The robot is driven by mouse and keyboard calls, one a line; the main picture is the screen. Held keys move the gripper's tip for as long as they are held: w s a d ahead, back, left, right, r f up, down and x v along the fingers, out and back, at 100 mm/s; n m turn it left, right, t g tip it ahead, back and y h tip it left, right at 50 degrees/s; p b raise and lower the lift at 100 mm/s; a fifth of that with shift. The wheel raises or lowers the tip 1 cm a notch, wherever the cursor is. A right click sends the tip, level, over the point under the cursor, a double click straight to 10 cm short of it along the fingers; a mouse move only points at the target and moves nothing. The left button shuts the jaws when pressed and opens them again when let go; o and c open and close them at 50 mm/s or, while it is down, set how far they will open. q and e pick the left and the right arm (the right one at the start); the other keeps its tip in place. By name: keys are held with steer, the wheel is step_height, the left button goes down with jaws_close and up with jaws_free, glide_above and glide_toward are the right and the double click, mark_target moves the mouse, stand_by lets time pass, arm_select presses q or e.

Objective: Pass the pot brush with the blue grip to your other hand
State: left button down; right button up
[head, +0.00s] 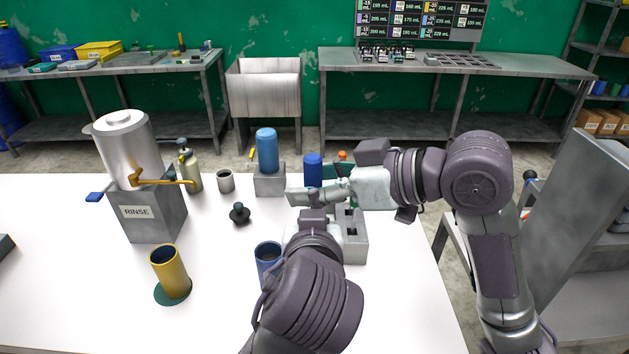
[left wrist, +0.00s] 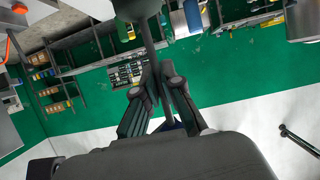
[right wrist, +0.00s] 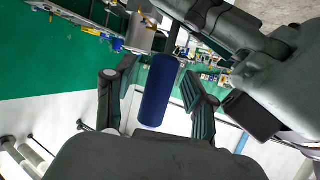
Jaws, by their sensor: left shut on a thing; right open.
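The pot brush has a dark blue grip (right wrist: 157,92), a thin dark shaft and a dark head. My left gripper (left wrist: 160,78) is shut on the shaft, which runs up to the dark head (left wrist: 134,9) in the left wrist view. My right gripper (right wrist: 155,88) is open, with the blue grip between its spread fingers and a gap showing on each side. In the head view the two grippers meet above the table, and my right gripper (head: 342,188) points left. My left wrist partly hides the left fingers.
A grey slotted block (head: 354,250) and a blue cup (head: 267,256) stand close below the arms. A blue jar (head: 267,148) is behind, and a dark knobbed tool (head: 239,213) lies left. A rinse dispenser (head: 152,215) and yellow cup (head: 170,275) are farther left. The front left table is mostly clear.

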steer(key=shift+c, duration=0.3)
jaws_close()
arm_select(q)
steer(key=c, duration=1.2)
jaws_free()
steer(key=shift+c, duration=0.2)
